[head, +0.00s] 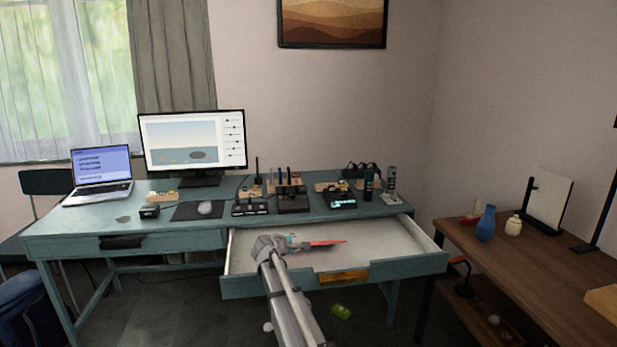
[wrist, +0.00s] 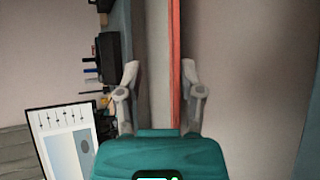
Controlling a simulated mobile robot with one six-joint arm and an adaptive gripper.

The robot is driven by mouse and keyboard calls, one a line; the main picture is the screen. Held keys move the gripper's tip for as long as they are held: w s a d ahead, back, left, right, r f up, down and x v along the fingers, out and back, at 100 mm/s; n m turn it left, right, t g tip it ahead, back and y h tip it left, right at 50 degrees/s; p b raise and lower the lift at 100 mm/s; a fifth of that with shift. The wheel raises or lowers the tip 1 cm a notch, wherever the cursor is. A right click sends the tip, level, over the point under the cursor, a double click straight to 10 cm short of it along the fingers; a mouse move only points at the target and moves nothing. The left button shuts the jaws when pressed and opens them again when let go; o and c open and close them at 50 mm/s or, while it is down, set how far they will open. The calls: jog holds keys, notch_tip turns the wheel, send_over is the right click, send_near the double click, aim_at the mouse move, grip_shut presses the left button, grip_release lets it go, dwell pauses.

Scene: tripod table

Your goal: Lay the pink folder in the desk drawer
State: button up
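The pink folder (head: 328,243) shows as a thin reddish strip over the pale inside of the open desk drawer (head: 395,247). In the wrist view the folder (wrist: 176,60) is seen nearly edge-on, running away between my fingers. My gripper (head: 292,243) is over the drawer, just left of the folder. In the wrist view my gripper's fingers (wrist: 160,80) stand apart; the folder is close to the right finger, with a clear gap to the left one. I cannot tell whether the folder touches the drawer floor.
The teal desk (head: 70,240) holds a laptop (head: 101,175), a monitor (head: 192,142) and several small devices behind the drawer. A brown side table (head: 550,270) with a blue vase (head: 486,224) stands to the right. A green item (head: 341,312) lies below the drawer.

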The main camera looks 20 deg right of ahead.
jog(key=s+d+r+t+p, duration=0.1)
jog(key=s+r+t+p, duration=0.2)
jog(key=r+p, duration=0.7)
jog(key=s+d+r+t+p, duration=0.1)
jog(key=s+r+t+p, duration=0.2)
jog(key=r+p, duration=0.8)
jog(key=shift+s+r+n+y, duration=0.3)
jog(key=shift+r+n+y, duration=0.1)
jog(key=shift+r, duration=2.95)
jog(key=shift+s, duration=0.1)
jog(key=s+a+f+m+g+y+p, duration=0.1)
jog(key=s+a+f+m+g+y, duration=0.1)
jog(key=s+a+f+m+g, duration=0.35)
jog(key=s+a+f+m+g+y+p, duration=0.1)
jog(key=s+a+f+m+g+y, duration=0.2)
jog(key=s+f, duration=0.45)
jog(key=s+a+f+m+g+y, duration=0.2)
jog(key=s+a+g+y, duration=0.3)
jog(key=s+a, duration=1)
jog(key=shift+a+m, duration=0.45)
